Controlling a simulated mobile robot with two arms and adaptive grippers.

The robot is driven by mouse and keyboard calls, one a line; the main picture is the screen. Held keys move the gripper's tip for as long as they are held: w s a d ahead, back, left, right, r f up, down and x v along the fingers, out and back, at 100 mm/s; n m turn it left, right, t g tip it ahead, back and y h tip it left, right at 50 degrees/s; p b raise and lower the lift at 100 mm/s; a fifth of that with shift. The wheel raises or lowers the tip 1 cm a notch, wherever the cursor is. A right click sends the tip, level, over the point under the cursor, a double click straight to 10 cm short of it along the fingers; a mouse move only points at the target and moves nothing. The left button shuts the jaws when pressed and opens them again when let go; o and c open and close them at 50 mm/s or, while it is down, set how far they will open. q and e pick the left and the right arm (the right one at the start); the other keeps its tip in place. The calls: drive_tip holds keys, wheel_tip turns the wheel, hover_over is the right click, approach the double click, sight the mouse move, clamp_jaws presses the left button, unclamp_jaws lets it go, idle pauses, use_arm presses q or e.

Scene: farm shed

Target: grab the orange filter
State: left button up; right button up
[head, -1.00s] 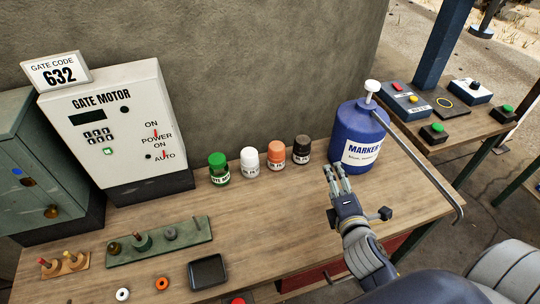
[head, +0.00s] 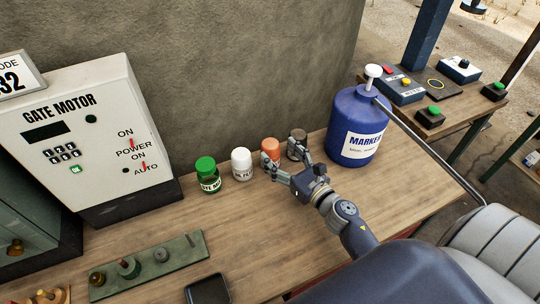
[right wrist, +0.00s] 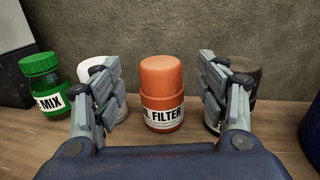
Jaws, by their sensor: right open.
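The orange filter (head: 270,148) stands upright on the wooden bench near the wall, and my right gripper partly hides it in the head view. In the right wrist view the orange filter (right wrist: 161,92) is centred between the two fingers, with a white label that reads "L FILTER" in the visible part. My right gripper (head: 285,158) is open and empty, its fingers pointing at the filter from the front. In the right wrist view the fingers lie left and right of the filter, with gaps on both sides. My left gripper is out of view.
A white container (head: 241,164) and a green-capped jar (head: 207,175) stand left of the filter. A dark container (head: 297,144) stands close on its right, behind my gripper. The blue marker jug (head: 356,128) is further right. The grey wall (head: 230,60) is close behind.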

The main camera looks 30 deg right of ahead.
sight(270, 142)
drive_tip(key=shift+w+r, duration=0.15)
drive_tip(key=shift+w, duration=0.2)
drive_tip(key=w, duration=0.1)
drive_tip(key=w+p, duration=0.2)
drive_tip(key=w, duration=0.1)
drive_tip(key=shift+w+a, duration=0.1)
drive_tip(key=shift+a, duration=0.25)
drive_tip(key=shift+w, duration=0.2)
drive_tip(key=shift+s, duration=0.1)
drive_tip(key=shift+c, duration=1)
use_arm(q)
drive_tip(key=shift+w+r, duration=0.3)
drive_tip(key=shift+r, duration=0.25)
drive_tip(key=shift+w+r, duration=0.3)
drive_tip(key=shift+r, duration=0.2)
use_arm(e)
clamp_jaws()
